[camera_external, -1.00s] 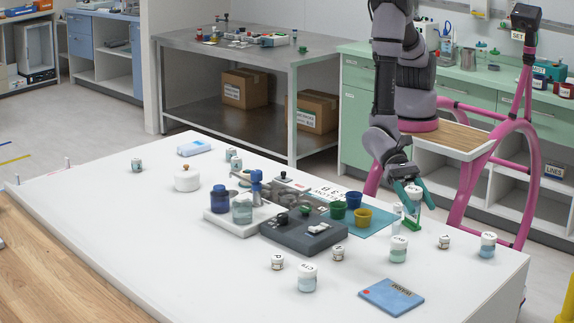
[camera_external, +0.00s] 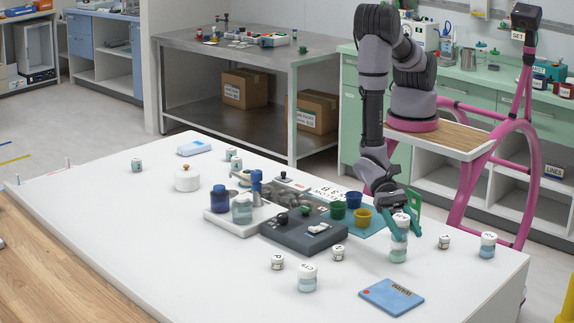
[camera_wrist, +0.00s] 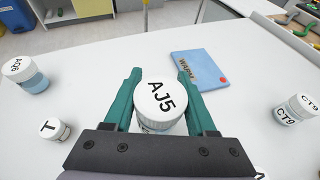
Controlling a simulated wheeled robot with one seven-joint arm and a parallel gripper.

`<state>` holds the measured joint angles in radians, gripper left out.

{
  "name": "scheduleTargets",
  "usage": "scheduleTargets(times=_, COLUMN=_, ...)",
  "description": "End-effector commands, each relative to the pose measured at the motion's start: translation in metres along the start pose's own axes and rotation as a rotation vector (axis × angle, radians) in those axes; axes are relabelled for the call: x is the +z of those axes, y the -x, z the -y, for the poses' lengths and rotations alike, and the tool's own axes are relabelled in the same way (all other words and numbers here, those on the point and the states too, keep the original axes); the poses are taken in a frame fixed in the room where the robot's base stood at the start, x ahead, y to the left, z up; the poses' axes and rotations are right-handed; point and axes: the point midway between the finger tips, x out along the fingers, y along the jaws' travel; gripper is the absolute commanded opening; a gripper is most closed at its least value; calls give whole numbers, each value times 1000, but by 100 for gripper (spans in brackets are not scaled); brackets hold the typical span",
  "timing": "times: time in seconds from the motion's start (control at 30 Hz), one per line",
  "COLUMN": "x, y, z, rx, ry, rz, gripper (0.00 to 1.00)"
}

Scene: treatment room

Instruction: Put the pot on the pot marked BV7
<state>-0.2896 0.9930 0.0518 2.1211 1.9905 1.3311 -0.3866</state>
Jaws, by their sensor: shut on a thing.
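My gripper (camera_external: 402,218) is shut on a white-lidded pot (camera_external: 400,229), with its teal fingers on either side. In the wrist view the held pot (camera_wrist: 160,103) is marked AJ5 and sits between the fingers (camera_wrist: 160,90). In the external view it is upright, directly above another white-lidded pot with pale green contents (camera_external: 398,251). I cannot tell whether the two touch. The lower pot's lid is covered by the held pot, so its mark cannot be read now. It is hidden in the wrist view.
A blue WARM booklet (camera_external: 391,297) lies in front. Pot CT9 (camera_external: 307,279) and small pots (camera_external: 277,262) stand left of it. Coloured cups (camera_external: 362,218) on a teal mat are close to my gripper's left.

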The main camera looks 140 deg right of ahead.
Motion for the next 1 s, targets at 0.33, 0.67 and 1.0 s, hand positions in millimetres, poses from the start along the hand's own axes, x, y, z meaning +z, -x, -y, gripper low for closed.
scheduleTargets(times=0.33, x=-2, y=-1, z=0, rx=0, ry=0, rz=0, gripper=83)
scheduleTargets(times=0.67, x=-1, y=-1, z=0, rx=0, ry=0, rz=0, gripper=87)
scheduleTargets(times=1.0, x=0, y=49, z=1, rx=-3, ry=-2, rz=-2, gripper=87)
